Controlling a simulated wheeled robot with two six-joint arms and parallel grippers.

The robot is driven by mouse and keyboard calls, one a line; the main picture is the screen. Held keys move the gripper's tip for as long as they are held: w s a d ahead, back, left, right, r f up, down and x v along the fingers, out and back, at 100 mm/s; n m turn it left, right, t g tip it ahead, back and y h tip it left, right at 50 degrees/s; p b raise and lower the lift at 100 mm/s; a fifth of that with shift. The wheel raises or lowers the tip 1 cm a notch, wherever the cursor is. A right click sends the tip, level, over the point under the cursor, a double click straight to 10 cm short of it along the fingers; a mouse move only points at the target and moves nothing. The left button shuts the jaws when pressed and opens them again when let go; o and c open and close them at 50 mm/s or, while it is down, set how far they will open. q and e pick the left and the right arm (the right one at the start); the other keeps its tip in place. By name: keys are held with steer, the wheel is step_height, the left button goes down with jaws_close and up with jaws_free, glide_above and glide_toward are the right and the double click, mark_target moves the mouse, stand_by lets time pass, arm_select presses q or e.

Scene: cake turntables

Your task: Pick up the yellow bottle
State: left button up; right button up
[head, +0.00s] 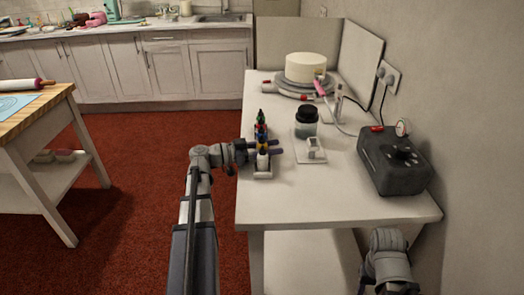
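A row of small bottles with coloured tops stands in a narrow white rack (262,174) near the left edge of the white table. The yellow bottle (262,139) is in the middle of this row, small and partly hidden by my gripper. My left gripper (264,149) reaches in from the left at the row, right by the yellow bottle. Its fingers are dark and small, so I cannot tell whether they are open, or shut on the bottle. Part of my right arm shows at the bottom right, but its gripper is not visible.
On the white table (290,202), a dark-lidded jar (306,122) and a small white stand (310,152) are right of the row. A white cake (305,67) on a turntable is behind. A dark compressor (395,160) stands at the right. The table's front is clear.

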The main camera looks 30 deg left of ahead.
arm_select(q)
steer(key=c, duration=0.4)
steer(key=shift+r, duration=0.15)
step_height(320, 180, up, 10)
steer(key=p, duration=1)
steer(key=o, duration=0.3)
steer(key=c, duration=0.3)
